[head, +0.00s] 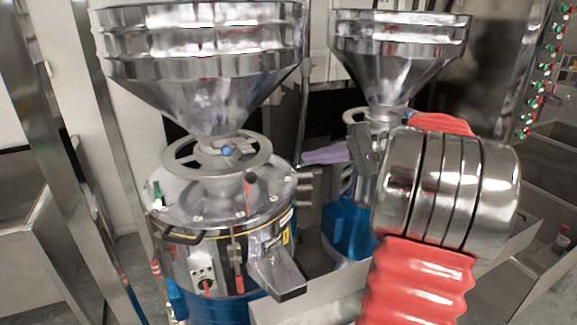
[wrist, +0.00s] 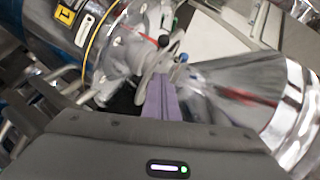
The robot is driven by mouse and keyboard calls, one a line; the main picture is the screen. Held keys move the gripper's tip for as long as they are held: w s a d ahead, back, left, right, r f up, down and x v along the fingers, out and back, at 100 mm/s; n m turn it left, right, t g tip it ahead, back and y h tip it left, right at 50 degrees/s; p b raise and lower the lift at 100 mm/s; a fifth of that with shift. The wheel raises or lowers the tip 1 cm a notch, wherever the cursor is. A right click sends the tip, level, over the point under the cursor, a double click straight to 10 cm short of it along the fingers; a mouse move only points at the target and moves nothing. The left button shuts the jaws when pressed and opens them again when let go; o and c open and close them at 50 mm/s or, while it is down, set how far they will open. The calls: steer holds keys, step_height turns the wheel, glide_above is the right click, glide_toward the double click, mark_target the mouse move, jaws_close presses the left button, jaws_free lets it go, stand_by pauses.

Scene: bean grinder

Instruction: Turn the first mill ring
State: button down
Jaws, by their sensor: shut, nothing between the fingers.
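The first mill's ring (head: 184,172) is a grey spoked handwheel around the neck under the left hopper, with a blue knob (head: 227,150) on it. In the wrist view, the ring (wrist: 150,60) shows edge-on just beyond my fingertips, beside the mill body with a yellow "1" label (wrist: 65,15). My gripper (head: 304,157) has purple fingers, pressed together and empty. In the head view they point left at the ring, with a gap between. The wrist view also shows my gripper (wrist: 163,80) in front of the ring, partly hiding it.
The big steel hopper (head: 205,60) stands above the ring. A red-handled lever (head: 248,190) rises from the mill's lid in front of it. A second mill's hopper (head: 390,60) stands behind at the right. A control panel (head: 545,75) is at the far right.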

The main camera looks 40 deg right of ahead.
steer(key=s+a+x, duration=0.1)
steer(key=a+x, duration=0.1)
steer(key=x, duration=1)
steer(key=shift+a+f, duration=0.15)
steer(key=shift+f, duration=0.35)
steer(key=shift+s+a, duration=0.1)
steer(key=shift+s, duration=0.05)
